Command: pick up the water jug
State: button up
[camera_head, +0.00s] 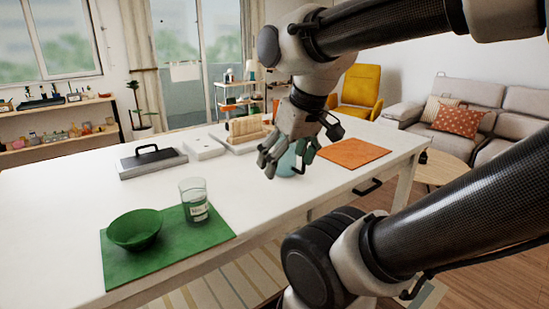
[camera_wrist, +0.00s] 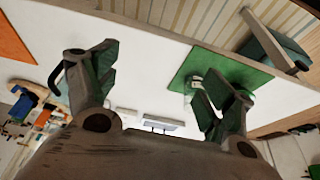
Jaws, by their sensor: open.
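A blue-teal vessel (camera_head: 287,163), which looks like the water jug, stands on the white table near its far right part. My gripper (camera_head: 285,155) hangs in front of and over it and hides much of it. A dark handle shows at its right side, and a dark curved handle also shows beside the left finger in the wrist view. My gripper (camera_wrist: 152,75) has its fingers spread, with bare white tabletop seen between them. I cannot tell whether a finger touches the vessel. A clear labelled glass container (camera_head: 194,203) stands on the green mat.
The green mat (camera_head: 160,262) bears a green bowl (camera_head: 134,228) at the front left. An orange mat (camera_head: 354,153) lies right of my gripper. A grey case with a black handle (camera_head: 152,160) and a white box (camera_head: 204,148) stand farther back. The table's middle is clear.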

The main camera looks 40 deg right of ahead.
aim_at(287, 165)
jog(key=i+l+z, duration=0.1)
jog(key=l+z, duration=0.15)
jog(key=l, duration=0.2)
jog(key=i+l+z, duration=0.1)
jog(key=l+z, duration=0.2)
jog(key=l, duration=0.15)
jog(key=i+l+z, duration=0.25)
jog(key=l, duration=0.15)
jog(key=i+l+z, duration=0.1)
jog(key=l+z, duration=0.15)
jog(key=l, duration=0.15)
